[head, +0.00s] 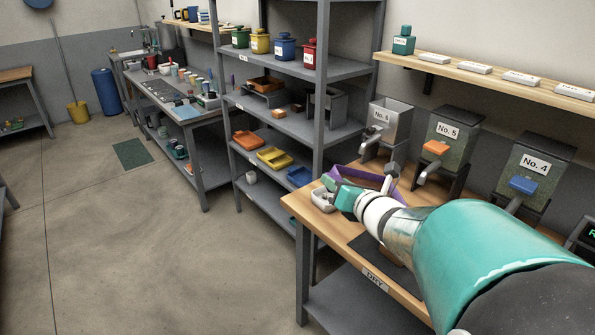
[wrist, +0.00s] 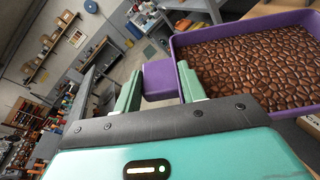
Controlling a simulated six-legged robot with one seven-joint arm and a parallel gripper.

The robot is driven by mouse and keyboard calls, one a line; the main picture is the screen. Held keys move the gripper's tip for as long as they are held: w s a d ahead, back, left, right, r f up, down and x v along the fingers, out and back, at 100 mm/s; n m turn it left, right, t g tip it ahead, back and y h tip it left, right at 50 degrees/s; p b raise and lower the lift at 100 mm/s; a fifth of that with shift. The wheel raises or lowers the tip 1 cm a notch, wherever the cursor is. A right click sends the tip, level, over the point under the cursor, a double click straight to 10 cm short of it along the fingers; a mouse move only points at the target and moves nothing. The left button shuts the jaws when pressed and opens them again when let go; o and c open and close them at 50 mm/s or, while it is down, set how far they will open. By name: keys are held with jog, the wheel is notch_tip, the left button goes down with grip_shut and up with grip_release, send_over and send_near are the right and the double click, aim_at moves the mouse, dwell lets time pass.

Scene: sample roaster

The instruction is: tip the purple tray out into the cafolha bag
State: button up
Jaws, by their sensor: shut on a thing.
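My gripper (wrist: 161,88) is shut on the purple tab of the purple tray (wrist: 240,23). The tab sits between the two green fingers in the wrist view. The tray is full of brown beans (wrist: 255,65). In the head view the purple tray (head: 334,172) shows just beyond my gripper (head: 347,197), over the far part of the wooden bench, partly hidden by my gripper. I cannot tell whether the tray touches the bench.
Hoppers No. 6 (head: 387,125), No. 5 (head: 452,150) and No. 4 (head: 530,175) stand behind. A grey shelf rack (head: 322,100) stands left of the bench.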

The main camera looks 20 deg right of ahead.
jog(key=shift+s+d+r+m+t, duration=1.3)
jog(key=shift+d+r+m, duration=0.5)
jog(key=shift+d+r, duration=0.85)
jog(key=s+d+m+t+h, duration=0.2)
jog(key=s+d+m+h, duration=0.2)
jog(key=s+d+m, duration=0.2)
jog(key=s+d+m+t+h, duration=0.2)
jog(key=s+d+m, duration=0.3)
jog(key=d+m, duration=0.6)
jog(key=shift+s+d+r+h, duration=0.25)
jog(key=shift+s+d+h, duration=0.1)
jog(key=shift+d+h, duration=0.75)
jog(key=shift+d, duration=0.15)
dwell(0.5)
dwell(0.4)
